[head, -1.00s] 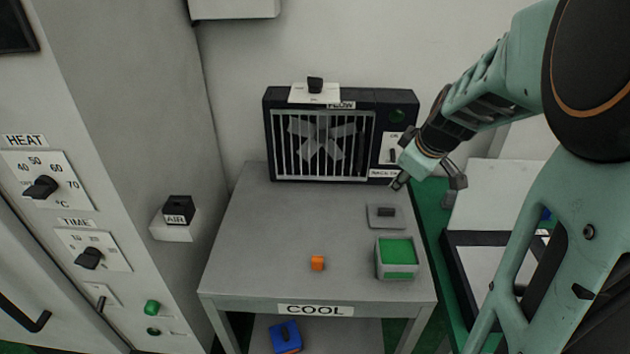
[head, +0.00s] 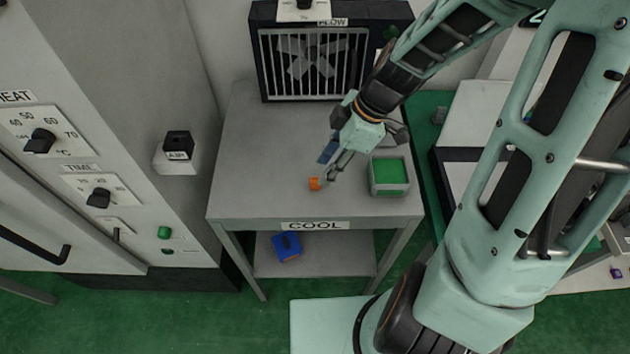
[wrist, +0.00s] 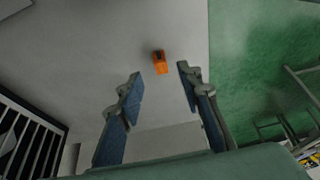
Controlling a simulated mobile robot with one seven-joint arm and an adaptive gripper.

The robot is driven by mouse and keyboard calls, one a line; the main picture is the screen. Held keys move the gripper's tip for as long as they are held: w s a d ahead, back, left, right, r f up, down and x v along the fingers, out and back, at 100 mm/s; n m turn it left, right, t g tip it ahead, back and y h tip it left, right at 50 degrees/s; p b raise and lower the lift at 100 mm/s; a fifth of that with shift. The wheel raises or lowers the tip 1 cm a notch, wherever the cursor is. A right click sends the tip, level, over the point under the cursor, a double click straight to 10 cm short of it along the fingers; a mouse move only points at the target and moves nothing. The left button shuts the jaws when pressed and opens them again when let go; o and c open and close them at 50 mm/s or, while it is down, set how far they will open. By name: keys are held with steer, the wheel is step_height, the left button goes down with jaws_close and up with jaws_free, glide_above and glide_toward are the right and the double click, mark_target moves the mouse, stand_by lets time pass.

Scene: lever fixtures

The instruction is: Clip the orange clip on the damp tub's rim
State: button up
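The orange clip (head: 314,184) lies on the grey table near its front edge, left of a pale grey tub (head: 390,190) with a green inside. The tub sits at the table's front right; I see no writing that names it damp. My gripper (head: 332,166) is over the table, close to the clip. In the wrist view my gripper (wrist: 160,88) is open and empty. Its two blue-padded fingers are wide apart, and the clip (wrist: 160,61) shows beyond the tips, roughly between them. Whether a finger touches the clip I cannot tell.
A dark fan box (head: 318,62) stands at the back of the table. A blue object (head: 287,247) lies on the lower shelf. A control panel cabinet (head: 70,160) is on the left. The tabletop left of the clip is clear.

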mark_target(316, 180)
steer(key=shift+x, duration=2.65)
steer(key=shift+s, duration=0.1)
steer(key=c, duration=0.8)
